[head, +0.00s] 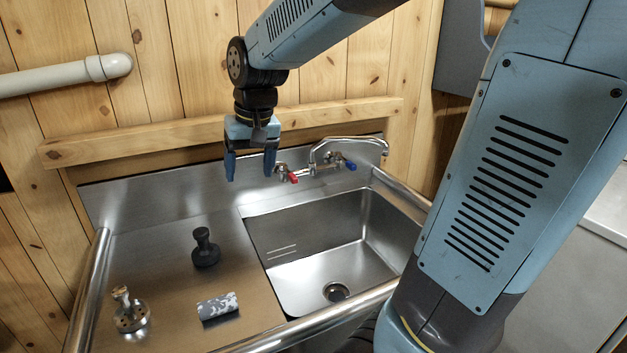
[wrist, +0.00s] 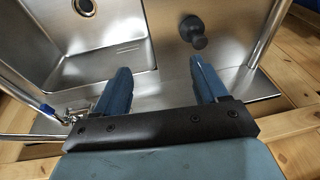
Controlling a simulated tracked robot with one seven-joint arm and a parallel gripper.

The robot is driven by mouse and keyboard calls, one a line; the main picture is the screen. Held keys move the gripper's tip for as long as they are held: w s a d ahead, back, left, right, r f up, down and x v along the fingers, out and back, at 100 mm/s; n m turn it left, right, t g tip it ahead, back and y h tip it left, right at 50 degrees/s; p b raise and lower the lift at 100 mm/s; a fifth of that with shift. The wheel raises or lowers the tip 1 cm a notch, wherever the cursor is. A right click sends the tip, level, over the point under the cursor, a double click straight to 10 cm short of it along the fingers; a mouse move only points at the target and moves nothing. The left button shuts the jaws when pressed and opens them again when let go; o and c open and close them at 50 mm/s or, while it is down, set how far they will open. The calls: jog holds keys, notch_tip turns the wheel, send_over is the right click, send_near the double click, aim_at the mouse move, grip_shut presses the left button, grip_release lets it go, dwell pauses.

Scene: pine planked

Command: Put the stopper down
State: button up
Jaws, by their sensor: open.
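A black stopper (head: 206,248) with a knobbed handle stands upright on the steel drainboard (head: 160,260), left of the sink. It also shows in the wrist view as a dark knob (wrist: 193,32), beyond my fingertips. My gripper (head: 250,170) is open and empty, pointing down, above and behind the stopper near the back splash. In the wrist view my gripper (wrist: 157,75) has its two blue fingers wide apart with only bare steel between them. The stopper is clear of both fingers.
The sink basin (head: 290,235) with its drain (head: 336,292) is to the right. A faucet (head: 345,145) with red and blue handles stands behind it. A metal strainer piece (head: 130,312) and a grey patterned block (head: 218,306) are on the drainboard near the front.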

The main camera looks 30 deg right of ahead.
jog(key=s+d+r+t, duration=0.1)
jog(key=s+d, duration=0.2)
jog(key=s, duration=0.4)
jog(key=s+d+r+t+h, duration=0.1)
jog(key=s+d+t, duration=0.1)
jog(key=s, duration=0.6)
jog(key=shift+d, duration=0.85)
